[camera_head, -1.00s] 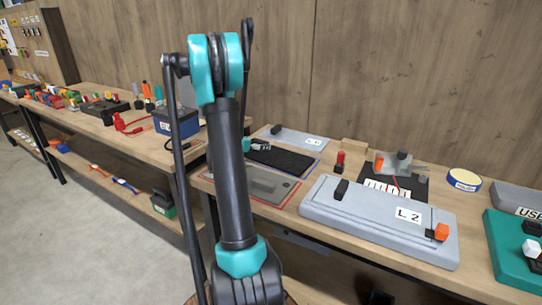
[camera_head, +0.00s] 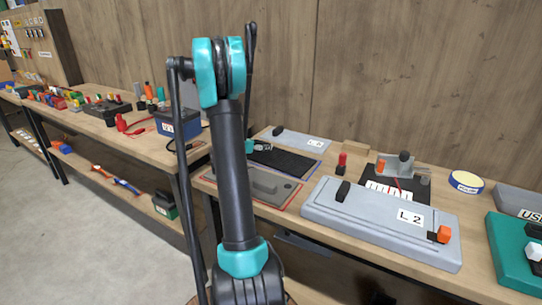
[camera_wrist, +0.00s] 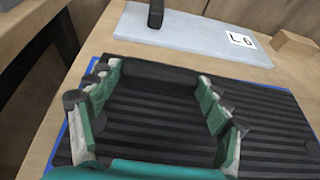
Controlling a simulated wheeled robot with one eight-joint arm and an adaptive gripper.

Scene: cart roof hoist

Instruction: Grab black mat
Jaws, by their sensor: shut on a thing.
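The black mat (camera_wrist: 270,118) is ribbed and lies on a blue-edged area of the wooden bench. It also shows in the head view (camera_head: 290,163), partly hidden by my arm. My gripper (camera_wrist: 160,78) is over the mat, with one finger on each side of a raised black bar on it. The gripper is shut on this bar across its length. The mat looks flat on the bench; I cannot tell if it is lifted. In the head view, my arm hides most of the gripper.
A grey plate labelled L 6 (camera_wrist: 190,37) lies just behind the mat, with a wooden block (camera_wrist: 297,48) to its right. A grey panel (camera_head: 255,186) lies in front. The grey L 2 panel (camera_head: 375,220) and a blue box (camera_head: 178,122) flank the area.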

